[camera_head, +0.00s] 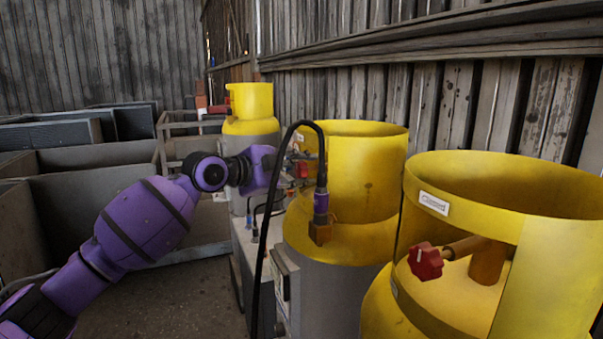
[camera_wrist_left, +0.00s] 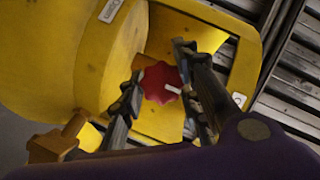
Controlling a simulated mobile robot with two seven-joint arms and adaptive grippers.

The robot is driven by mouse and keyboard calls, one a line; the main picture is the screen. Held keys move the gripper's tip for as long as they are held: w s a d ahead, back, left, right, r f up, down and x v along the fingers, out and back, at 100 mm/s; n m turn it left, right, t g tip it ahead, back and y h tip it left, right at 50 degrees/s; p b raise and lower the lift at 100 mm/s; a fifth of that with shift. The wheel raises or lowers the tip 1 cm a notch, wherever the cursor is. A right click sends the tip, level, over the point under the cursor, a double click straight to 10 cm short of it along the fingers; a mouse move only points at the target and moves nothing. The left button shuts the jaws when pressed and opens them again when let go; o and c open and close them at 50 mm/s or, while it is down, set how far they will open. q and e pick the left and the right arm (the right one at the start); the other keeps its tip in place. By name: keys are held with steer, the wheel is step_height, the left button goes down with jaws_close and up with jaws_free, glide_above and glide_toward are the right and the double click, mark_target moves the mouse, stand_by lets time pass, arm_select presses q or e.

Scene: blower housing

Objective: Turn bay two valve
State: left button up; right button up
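The middle yellow-topped cylinder (camera_head: 365,170) has a red star-shaped valve knob (camera_head: 301,168) inside its collar opening. In the left wrist view the knob (camera_wrist_left: 160,82) has a short white mark. My left gripper (camera_head: 290,168) reaches in at this collar. Its two dark fingers (camera_wrist_left: 162,72) stand apart on either side of the knob, with narrow gaps; contact is not clear. The head view hides most of the fingers. My right gripper is not in view.
A nearer yellow cylinder (camera_head: 480,200) with a red knob (camera_head: 425,261) stands at right. Another cylinder (camera_head: 249,110) stands behind. A black hose (camera_head: 262,235) arches from a brass fitting (camera_head: 320,233) in front of the middle cylinder. Grey bins (camera_head: 90,190) stand at left; a plank wall is behind.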

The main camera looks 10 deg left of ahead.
arm_select(q)
steer(key=shift+f, duration=0.15)
steer(key=shift+c, duration=1.3)
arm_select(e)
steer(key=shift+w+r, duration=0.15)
